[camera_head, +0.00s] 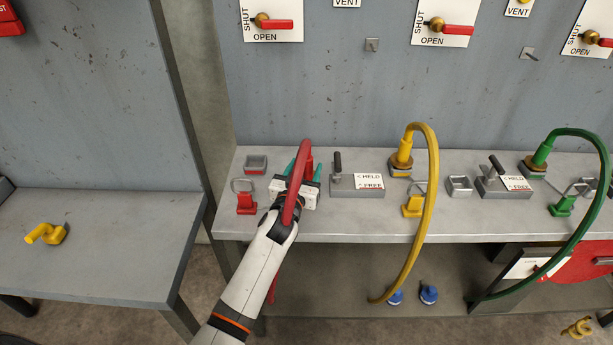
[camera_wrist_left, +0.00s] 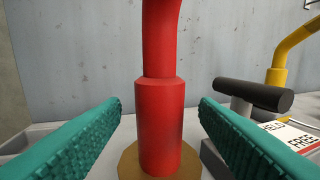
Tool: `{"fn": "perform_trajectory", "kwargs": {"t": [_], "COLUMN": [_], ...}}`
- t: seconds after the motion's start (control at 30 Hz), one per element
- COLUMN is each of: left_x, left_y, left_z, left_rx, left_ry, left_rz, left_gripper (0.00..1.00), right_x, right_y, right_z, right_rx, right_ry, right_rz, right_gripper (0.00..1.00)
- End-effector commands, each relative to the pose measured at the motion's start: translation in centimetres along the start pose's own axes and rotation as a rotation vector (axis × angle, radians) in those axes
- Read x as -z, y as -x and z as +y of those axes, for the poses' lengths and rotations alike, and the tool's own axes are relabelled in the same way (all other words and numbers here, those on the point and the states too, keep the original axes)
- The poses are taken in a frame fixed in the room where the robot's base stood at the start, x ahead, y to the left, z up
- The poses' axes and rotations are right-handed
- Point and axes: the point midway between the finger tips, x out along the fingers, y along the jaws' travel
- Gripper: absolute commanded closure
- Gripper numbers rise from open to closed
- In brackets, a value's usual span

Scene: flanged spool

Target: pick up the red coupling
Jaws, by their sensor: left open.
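The red coupling (camera_wrist_left: 161,120) stands upright on a round brass-coloured base (camera_wrist_left: 130,165) in the left wrist view, with a red hose rising from its top. My left gripper (camera_wrist_left: 160,115) is open, with one teal finger on each side of the coupling and a visible gap to both. In the head view the left gripper (camera_head: 303,170) is at the coupling, and the red hose (camera_head: 297,185) arches in front of it. Most of the coupling is hidden there by the hose and gripper. My right gripper is not in view.
A lever block marked HELD and FREE (camera_head: 357,185) stands close to the right. A red clip part (camera_head: 246,202) and a small grey tray (camera_head: 256,164) are on the left. Yellow (camera_head: 430,200) and green (camera_head: 590,215) hoses are farther right. The left bench (camera_head: 110,260) is mostly clear.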

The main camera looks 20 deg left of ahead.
Motion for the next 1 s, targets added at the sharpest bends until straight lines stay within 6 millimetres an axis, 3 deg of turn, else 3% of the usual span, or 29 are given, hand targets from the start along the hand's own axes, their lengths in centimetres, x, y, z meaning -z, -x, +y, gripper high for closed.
{"fn": "perform_trajectory", "kwargs": {"t": [0.17,0.43,0.77,1.0], "left_x": [0.0,0.0,0.1,-0.2], "left_y": [-1.9,-2.0,-2.0,-2.0], "left_z": [0.0,0.0,0.0,0.0], "left_rx": [0.0,0.0,0.0,0.001], "left_ry": [0.001,0.0,0.0,0.0], "left_rz": [-0.001,0.0,0.0,-0.004], "left_gripper": [0.45,0.45,0.99,1.0], "right_x": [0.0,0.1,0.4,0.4], "right_y": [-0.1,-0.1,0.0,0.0], "right_z": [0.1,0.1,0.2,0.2], "right_rx": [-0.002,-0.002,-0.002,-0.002], "right_ry": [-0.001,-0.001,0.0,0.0], "right_rz": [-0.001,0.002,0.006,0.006], "right_gripper": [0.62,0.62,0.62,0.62]}}
